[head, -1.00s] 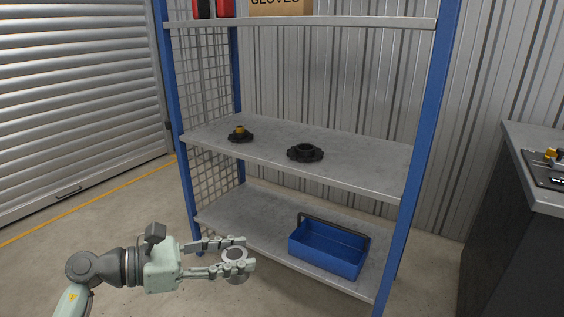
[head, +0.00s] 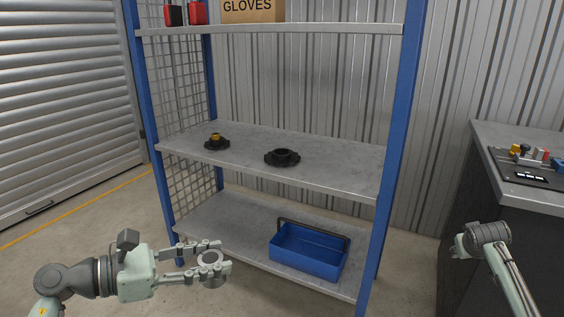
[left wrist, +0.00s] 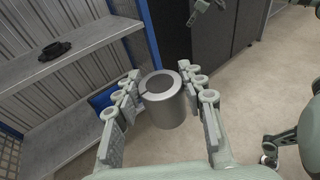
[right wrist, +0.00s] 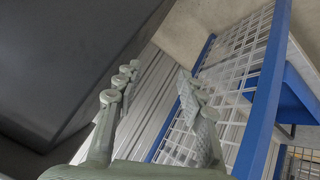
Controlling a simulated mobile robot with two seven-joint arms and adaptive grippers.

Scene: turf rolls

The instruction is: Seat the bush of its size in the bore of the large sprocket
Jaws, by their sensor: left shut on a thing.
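The large sprocket (head: 282,158) is black and lies flat on the middle shelf, its raised hub and open bore facing up. It also shows in the left wrist view (left wrist: 55,50). A smaller black sprocket (head: 216,143) lies to its left with a brass-coloured bush standing in its middle. My left gripper (head: 220,256) is shut on a grey metal bush (left wrist: 163,102), a thick hollow cylinder held upright between the fingers. It is in front of the rack, below the middle shelf's level and apart from the sprockets. My right gripper (right wrist: 160,76) is open and empty.
The middle shelf (head: 340,165) is clear around the sprockets. Blue uprights (head: 393,130) stand at the rack's sides. A blue tote (head: 308,254) sits on the lower shelf; a gloves box (head: 252,10) is above. A dark cabinet (head: 525,215) stands at right, with a tray of small parts on top.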

